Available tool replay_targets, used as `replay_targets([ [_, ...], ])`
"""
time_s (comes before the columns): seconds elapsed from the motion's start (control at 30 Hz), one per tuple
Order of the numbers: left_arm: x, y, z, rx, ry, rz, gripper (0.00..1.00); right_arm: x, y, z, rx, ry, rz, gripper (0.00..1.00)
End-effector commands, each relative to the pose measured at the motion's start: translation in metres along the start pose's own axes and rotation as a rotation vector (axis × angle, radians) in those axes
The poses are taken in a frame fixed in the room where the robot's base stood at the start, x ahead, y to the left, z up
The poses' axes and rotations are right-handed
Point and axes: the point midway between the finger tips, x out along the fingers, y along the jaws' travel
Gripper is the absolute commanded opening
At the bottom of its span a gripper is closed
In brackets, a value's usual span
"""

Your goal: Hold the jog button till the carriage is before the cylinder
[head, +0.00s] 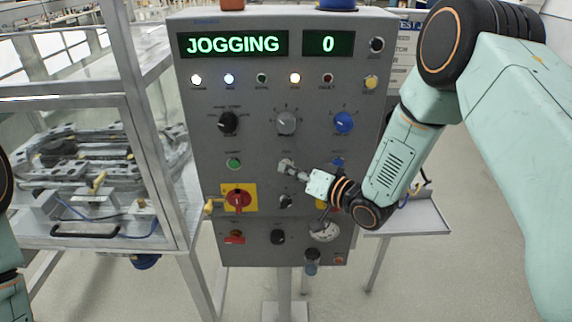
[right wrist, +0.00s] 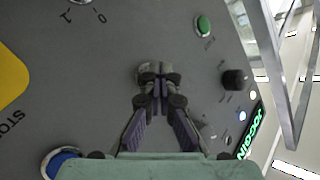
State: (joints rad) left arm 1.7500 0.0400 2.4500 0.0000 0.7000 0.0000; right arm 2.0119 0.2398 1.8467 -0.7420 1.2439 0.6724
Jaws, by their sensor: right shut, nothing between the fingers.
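The control panel (head: 260,90) shows JOGGING on its left display (head: 235,44) and 0 on the right one (head: 328,43). My right gripper (head: 289,167) is shut and empty, its fingertips at the panel face below the grey selector knob. In the right wrist view the closed fingertips (right wrist: 158,76) lie over a round grey part, probably the jog button (right wrist: 143,70), which they partly cover. I cannot tell how far it is pressed. The ring track (head: 70,165) is behind clear panes at left; I cannot single out the carriage or cylinder. My left gripper is out of view.
Around the fingertips are a green button (head: 233,163), a grey knob (head: 286,122), a blue knob (head: 344,122) and a red switch on yellow (head: 239,198). Several lamps (head: 228,78) are lit. A small grey side table (head: 425,215) stands at right behind my right arm.

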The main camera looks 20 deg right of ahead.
Motion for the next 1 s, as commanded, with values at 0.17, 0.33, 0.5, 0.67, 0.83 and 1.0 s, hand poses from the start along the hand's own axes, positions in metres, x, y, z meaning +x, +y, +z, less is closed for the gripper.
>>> replay_targets([
  [0.17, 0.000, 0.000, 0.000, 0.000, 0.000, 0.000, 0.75, 0.000, 0.000, -0.001, 0.000, 0.002, 0.000, 0.00],
  [0.33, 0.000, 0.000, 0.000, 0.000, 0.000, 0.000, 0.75, 0.000, 0.000, -0.001, 0.000, 0.001, 0.000, 0.00],
  [0.5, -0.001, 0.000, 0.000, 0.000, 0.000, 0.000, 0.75, -0.002, -0.001, 0.001, 0.001, 0.001, 0.001, 0.00],
  [0.67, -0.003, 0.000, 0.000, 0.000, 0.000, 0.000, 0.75, -0.008, -0.005, 0.005, 0.001, 0.000, 0.000, 0.00],
  [0.83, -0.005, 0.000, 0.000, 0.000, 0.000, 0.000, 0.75, -0.012, -0.008, 0.009, 0.001, 0.000, 0.000, 0.00],
  [1.0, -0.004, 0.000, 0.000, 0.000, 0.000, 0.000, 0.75, -0.012, -0.008, 0.009, 0.000, 0.000, 0.000, 0.00],
])
